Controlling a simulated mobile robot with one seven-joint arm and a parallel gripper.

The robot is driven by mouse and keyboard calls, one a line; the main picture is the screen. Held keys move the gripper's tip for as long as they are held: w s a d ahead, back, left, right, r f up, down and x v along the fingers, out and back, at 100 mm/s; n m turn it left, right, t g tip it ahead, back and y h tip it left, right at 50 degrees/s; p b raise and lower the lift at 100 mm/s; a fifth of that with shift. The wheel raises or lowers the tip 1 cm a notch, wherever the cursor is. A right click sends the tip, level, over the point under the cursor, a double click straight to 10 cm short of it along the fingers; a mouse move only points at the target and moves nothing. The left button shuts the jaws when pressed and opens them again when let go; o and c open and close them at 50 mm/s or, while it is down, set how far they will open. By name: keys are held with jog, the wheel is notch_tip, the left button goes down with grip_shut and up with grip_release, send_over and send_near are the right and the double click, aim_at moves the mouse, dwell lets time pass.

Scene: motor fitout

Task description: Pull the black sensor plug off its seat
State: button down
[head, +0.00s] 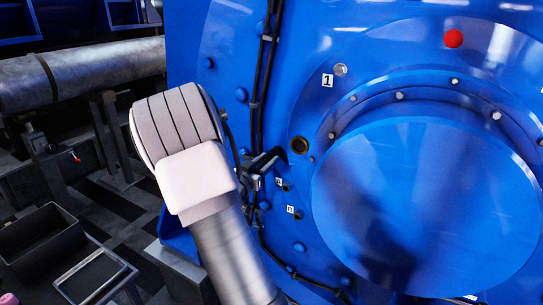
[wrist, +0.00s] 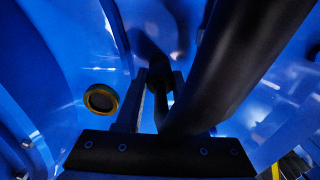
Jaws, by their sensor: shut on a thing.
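My gripper (head: 262,168) is close to the blue motor face, left of the brass-ringed hole (head: 299,145). In the wrist view its two fingers (wrist: 157,92) are shut on a dark part between them, which I take for the black sensor plug (wrist: 159,72). The plug is mostly hidden by the fingers and deep shadow. I cannot tell whether it still touches its seat. A thick black cylinder (wrist: 235,60) crosses the wrist view close to the camera, from the upper right to the gripper. The brass-ringed hole also shows in the wrist view (wrist: 101,99), apart from the fingers.
Black cables (head: 262,65) run down the blue housing beside my gripper. A round blue cover (head: 425,210) bulges out on the right. A red knob (head: 453,38) and a label marked 1 (head: 327,80) are above. An open dark bin (head: 40,240) stands at lower left.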

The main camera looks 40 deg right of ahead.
aim_at(266, 161)
jog(key=shift+p+v, duration=0.3)
jog(key=shift+v, duration=2.25)
jog(key=p+v, duration=0.3)
jog(key=v, duration=1.9)
jog(key=shift+w, duration=0.1)
jog(key=w+a+r+n+t+y, duration=0.1)
jog(key=w+a+n+t+y, duration=0.3)
jog(key=w+n+t+y, duration=0.35)
jog(key=w+a+r+n+t+y, duration=0.1)
jog(key=w+a+n+t+y, duration=0.25)
jog(key=w+n+y, duration=0.45)
notch_tip(266, 161, up, 17)
jog(key=w+m+y+p, duration=0.1)
jog(key=m+p, duration=0.1)
jog(key=p, duration=1.5)
jog(key=shift+w, duration=0.35)
